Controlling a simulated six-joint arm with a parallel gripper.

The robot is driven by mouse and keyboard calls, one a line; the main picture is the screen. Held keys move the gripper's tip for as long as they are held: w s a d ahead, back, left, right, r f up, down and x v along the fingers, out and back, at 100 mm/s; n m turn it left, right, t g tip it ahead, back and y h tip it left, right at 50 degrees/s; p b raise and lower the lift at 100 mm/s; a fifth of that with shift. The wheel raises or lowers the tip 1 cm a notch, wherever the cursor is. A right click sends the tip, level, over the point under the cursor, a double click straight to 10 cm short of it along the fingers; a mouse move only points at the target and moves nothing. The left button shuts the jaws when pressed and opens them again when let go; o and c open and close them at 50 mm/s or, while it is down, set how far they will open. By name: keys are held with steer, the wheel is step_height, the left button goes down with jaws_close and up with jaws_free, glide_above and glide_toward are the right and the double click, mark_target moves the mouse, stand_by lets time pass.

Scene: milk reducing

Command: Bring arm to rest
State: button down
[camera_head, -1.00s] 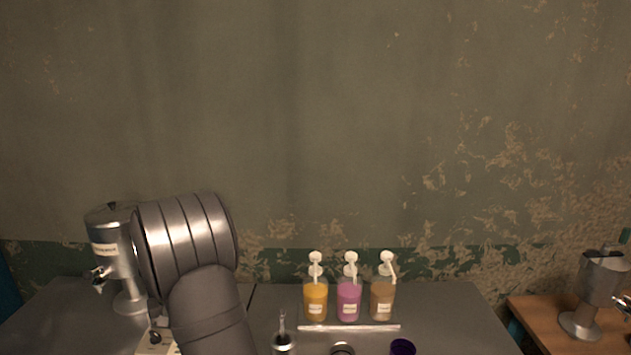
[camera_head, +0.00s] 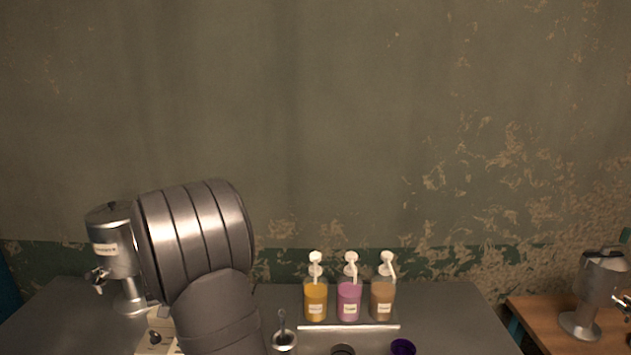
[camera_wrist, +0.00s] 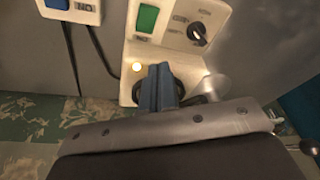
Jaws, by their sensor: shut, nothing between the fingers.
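My gripper (camera_wrist: 157,88) shows in the wrist view as two blue-grey fingers pressed together, with nothing between them. Behind the fingers is a cream-coloured machine (camera_wrist: 133,52) with a green panel, a black knob and a lit yellow lamp. The picture does not show whether the fingers touch it. In the head view my arm covers the left part of the table, and my gripper is hidden.
A silver dispenser (camera_head: 112,252) stands left of my arm, close to it. A cream box (camera_head: 155,330) is partly hidden by my arm. Bottles with pumps (camera_head: 349,300) stand right of centre. A metal cup (camera_head: 284,341) and purple cup (camera_head: 403,347) are in front.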

steer(key=shift+w+a+f+t+y, duration=0.25)
steer(key=shift+w+t+y, duration=0.15)
steer(key=shift+t, duration=0.2)
steer(key=shift+r, duration=0.1)
steer(key=s+d+r+m+g+h, duration=0.1)
steer(key=s+r+m+h, duration=0.1)
steer(key=s+r+m, duration=0.3)
step_height(320, 180, up, 3)
steer(key=shift+d+r+m+h, duration=0.1)
steer(key=shift+d+m+h, duration=0.25)
steer(key=shift+m, duration=0.25)
